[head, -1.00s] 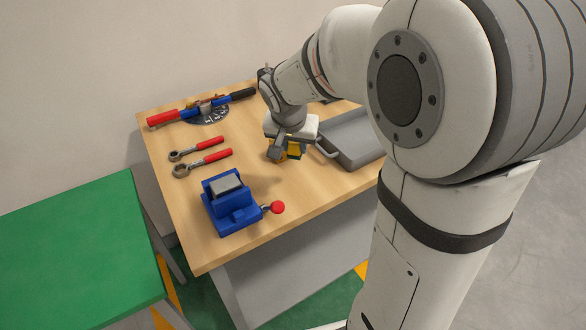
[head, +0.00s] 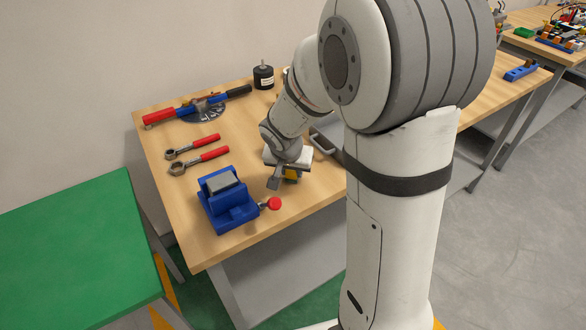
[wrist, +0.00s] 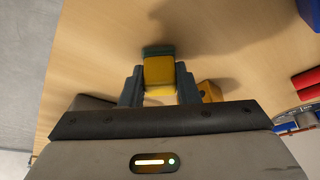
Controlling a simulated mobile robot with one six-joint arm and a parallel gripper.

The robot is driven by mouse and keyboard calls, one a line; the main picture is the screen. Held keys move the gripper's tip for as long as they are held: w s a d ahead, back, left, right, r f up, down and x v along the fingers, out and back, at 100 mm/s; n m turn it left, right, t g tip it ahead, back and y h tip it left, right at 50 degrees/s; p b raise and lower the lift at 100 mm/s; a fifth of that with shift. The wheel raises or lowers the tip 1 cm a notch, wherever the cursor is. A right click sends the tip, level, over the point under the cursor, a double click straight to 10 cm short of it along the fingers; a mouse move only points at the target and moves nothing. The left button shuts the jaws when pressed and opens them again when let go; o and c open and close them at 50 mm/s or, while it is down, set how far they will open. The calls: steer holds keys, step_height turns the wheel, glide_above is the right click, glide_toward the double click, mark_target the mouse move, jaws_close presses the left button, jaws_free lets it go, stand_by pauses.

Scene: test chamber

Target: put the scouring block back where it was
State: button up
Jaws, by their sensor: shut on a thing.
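The scouring block (wrist: 158,72) is yellow with a dark green layer at its far side. It sits between the two fingers of my gripper (wrist: 160,88) in the wrist view. In the head view my gripper (head: 281,181) is over the front right of the wooden table, right of the blue vise, and a bit of the yellow block (head: 291,173) shows there. The gripper is shut on the block. Whether the block touches the tabletop is hard to tell.
The blue vise (head: 226,203) has a red-knobbed handle (head: 274,203) close to my gripper. Two red-handled wrenches (head: 200,160) lie behind it. A grey tray's handle (head: 324,144) shows beside my arm. A yellow piece (wrist: 208,91) lies near the right finger.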

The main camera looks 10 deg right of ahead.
steer(key=shift+f, duration=0.2)
steer(key=o, duration=0.9)
steer(key=shift+r, duration=0.1)
steer(key=shift+o, duration=0.2)
steer(key=shift+r, duration=0.5)
steer(key=v, duration=1.1)
steer(key=s+d+n+g+y, duration=0.1)
steer(key=s+n, duration=0.4)
steer(key=s, duration=1.2)
steer(key=shift+d+f+y, duration=0.2)
steer(key=shift+d+y, duration=0.3)
steer(key=shift+d, duration=0.25)
steer(key=shift+s, duration=0.15)
